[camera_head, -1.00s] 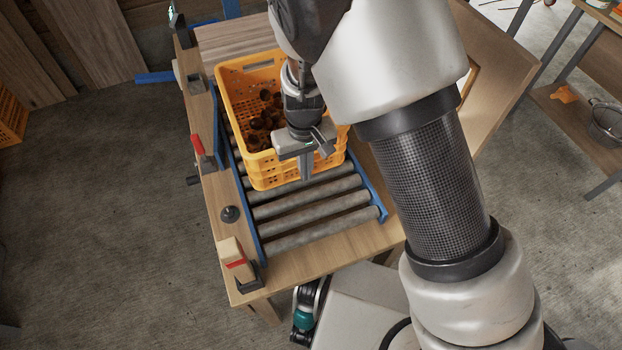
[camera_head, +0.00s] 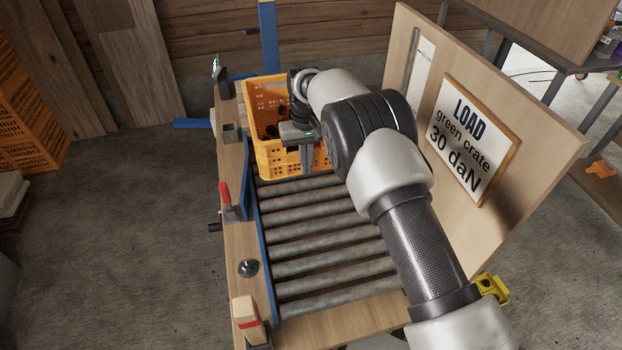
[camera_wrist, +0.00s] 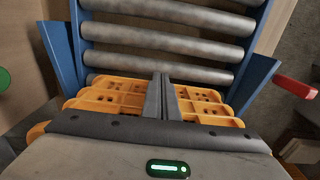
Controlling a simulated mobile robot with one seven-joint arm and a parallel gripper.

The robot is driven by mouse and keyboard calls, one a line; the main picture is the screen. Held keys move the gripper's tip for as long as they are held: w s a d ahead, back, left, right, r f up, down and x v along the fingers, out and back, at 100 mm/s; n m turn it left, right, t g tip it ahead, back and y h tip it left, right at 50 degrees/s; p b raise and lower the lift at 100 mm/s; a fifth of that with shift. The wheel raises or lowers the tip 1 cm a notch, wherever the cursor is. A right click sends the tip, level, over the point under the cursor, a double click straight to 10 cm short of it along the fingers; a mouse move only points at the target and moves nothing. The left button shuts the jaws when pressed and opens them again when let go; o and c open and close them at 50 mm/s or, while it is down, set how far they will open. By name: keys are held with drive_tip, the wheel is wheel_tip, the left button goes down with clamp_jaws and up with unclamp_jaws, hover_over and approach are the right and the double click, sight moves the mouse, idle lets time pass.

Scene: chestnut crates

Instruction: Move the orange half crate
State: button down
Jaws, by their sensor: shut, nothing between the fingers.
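The orange half crate (camera_head: 268,163) stands on the roller conveyor (camera_head: 325,240) at its far end, with dark chestnuts (camera_head: 272,130) inside. My gripper (camera_head: 306,160) is shut with nothing between its fingers, pointing down at the crate's near wall. In the wrist view the shut fingers (camera_wrist: 162,98) lie in front of the orange crate (camera_wrist: 108,97), with rollers (camera_wrist: 150,42) beyond. My arm hides the crate's right part. I cannot tell whether the fingers touch the crate wall.
A board with a sign reading "LOAD green crate 30 daN" (camera_head: 463,135) stands on the right. A red-handled clamp (camera_head: 226,198) and a wooden block (camera_head: 245,318) line the left edge. Orange crates (camera_head: 28,120) are stacked at far left. The near rollers are bare.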

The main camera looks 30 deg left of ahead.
drive_tip(key=shift+w+a+f, duration=0.1)
drive_tip(key=shift+w+a, duration=0.65)
drive_tip(key=shift+w, duration=0.05)
drive_tip(key=shift+w+a, duration=0.3)
drive_tip(key=shift+w, duration=0.15)
